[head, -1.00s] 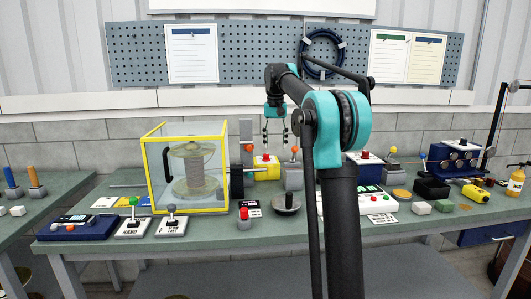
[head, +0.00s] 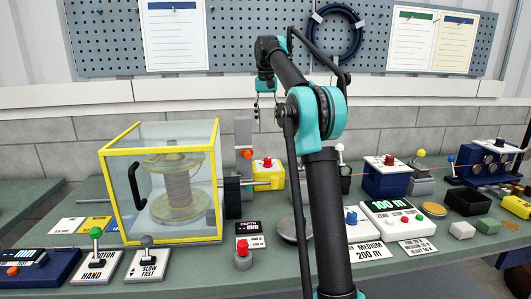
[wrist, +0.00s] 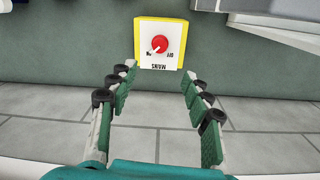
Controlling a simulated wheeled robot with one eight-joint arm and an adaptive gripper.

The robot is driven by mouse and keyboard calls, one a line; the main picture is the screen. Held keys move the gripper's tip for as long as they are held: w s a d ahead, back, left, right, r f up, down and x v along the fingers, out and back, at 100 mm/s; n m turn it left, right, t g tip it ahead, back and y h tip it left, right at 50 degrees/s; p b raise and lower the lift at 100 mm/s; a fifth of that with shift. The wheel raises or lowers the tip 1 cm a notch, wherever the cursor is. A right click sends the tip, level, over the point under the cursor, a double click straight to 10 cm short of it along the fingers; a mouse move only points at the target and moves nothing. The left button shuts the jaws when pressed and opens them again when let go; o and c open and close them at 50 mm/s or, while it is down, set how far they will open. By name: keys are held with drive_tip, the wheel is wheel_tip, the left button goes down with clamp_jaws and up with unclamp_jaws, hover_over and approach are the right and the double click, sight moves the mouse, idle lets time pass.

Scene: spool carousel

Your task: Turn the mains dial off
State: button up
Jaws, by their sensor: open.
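The mains dial is a red knob (wrist: 160,44) on a white plate atop a yellow box, with an upside-down MAINS label, in the wrist view. The end marks read as ON at left and OFF at right. A small pale mark shows low on the knob, but I cannot be sure which end it points to.
A yellow-framed clear case (head: 219,190) with a spool stands left of the box. A grey post with an orange knob (head: 247,154) is close beside the box. A dark blue box with a red knob (head: 385,178) stands to the right. The wall is behind.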

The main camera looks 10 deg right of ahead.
approach(268, 159)
drive_tip(key=f, duration=0.9)
drive_tip(key=shift+w, duration=0.2)
clamp_jaws()
